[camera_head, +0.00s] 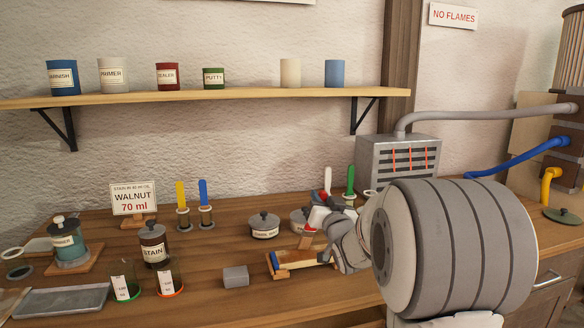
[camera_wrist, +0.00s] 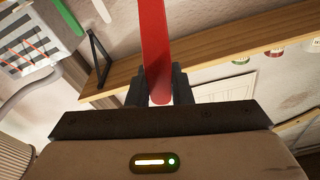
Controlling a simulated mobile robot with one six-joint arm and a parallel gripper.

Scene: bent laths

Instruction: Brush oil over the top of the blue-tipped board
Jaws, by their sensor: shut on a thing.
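My gripper (camera_head: 332,222) is shut on a long red handle (camera_wrist: 154,45), which stands out from between the fingers in the wrist view. In the head view only a little red shows at the fingers, and a small brown piece (camera_head: 305,242) below may be its working end. A low wooden holder (camera_head: 284,273) with blue ends lies just below my gripper, with a pale strip (camera_head: 300,264) in it. This may be the blue-tipped board; my wrist partly hides its right end. I cannot tell whether the held thing touches it.
Yellow (camera_head: 180,193) and blue (camera_head: 203,192) handles stand in small holders at the back. A stain jar (camera_head: 154,245), two measuring glasses, a grey block (camera_head: 236,277) and lidded pots (camera_head: 264,226) stand left of my gripper. A grey heater box (camera_head: 398,155) stands behind my arm.

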